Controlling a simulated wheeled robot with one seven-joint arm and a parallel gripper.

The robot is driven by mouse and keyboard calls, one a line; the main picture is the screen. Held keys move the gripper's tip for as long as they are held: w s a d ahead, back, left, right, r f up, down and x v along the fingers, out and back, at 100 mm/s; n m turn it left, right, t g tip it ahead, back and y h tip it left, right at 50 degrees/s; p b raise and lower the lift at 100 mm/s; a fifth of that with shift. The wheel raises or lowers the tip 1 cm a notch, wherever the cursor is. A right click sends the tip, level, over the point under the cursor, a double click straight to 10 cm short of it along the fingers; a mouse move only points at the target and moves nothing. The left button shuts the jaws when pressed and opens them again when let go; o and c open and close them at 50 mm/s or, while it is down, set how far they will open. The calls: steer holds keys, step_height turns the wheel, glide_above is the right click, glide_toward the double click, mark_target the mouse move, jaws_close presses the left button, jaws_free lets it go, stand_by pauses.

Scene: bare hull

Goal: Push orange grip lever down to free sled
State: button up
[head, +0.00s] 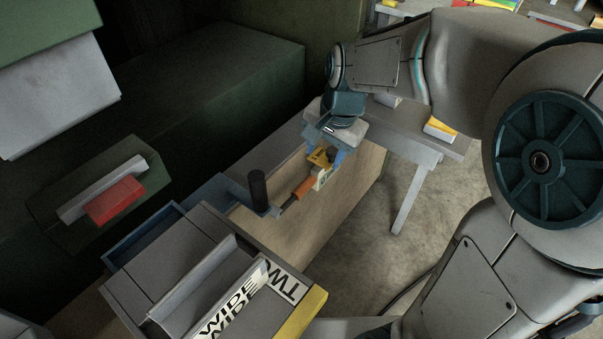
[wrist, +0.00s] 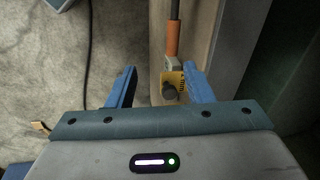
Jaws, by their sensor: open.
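The orange grip lever (head: 301,189) lies on the wooden board in the head view, its dark rod running down-left toward a black upright cylinder (head: 258,188). It also shows in the wrist view (wrist: 172,40), above the fingertips. Its far end meets a yellow and white block with a dark round knob (wrist: 169,91). My gripper (head: 326,152) is over that block, and in the wrist view my gripper (wrist: 160,78) is open with blue fingers apart. The block shows between them, nearer the right finger. I cannot tell whether anything touches. Which part is the sled is unclear.
A grey slab-topped box (head: 165,250) with "WIDE" and "TWO" labels stands in front. A red block (head: 115,200) sits on a dark green ledge at left. A grey bench (head: 415,147) with a yellow item is behind. Bare floor (head: 440,195) lies right of the wooden board.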

mark_target(301, 188)
steer(key=shift+m, duration=0.6)
steer(key=b+x, duration=0.1)
steer(key=x, duration=0.4)
steer(key=w+a+b+x, duration=0.1)
steer(key=x, duration=0.5)
steer(key=a+x, duration=0.1)
steer(key=x, duration=0.5)
steer(key=shift+w+r+b, duration=0.1)
steer(key=shift+w+b, duration=0.25)
steer(key=shift+b, duration=0.05)
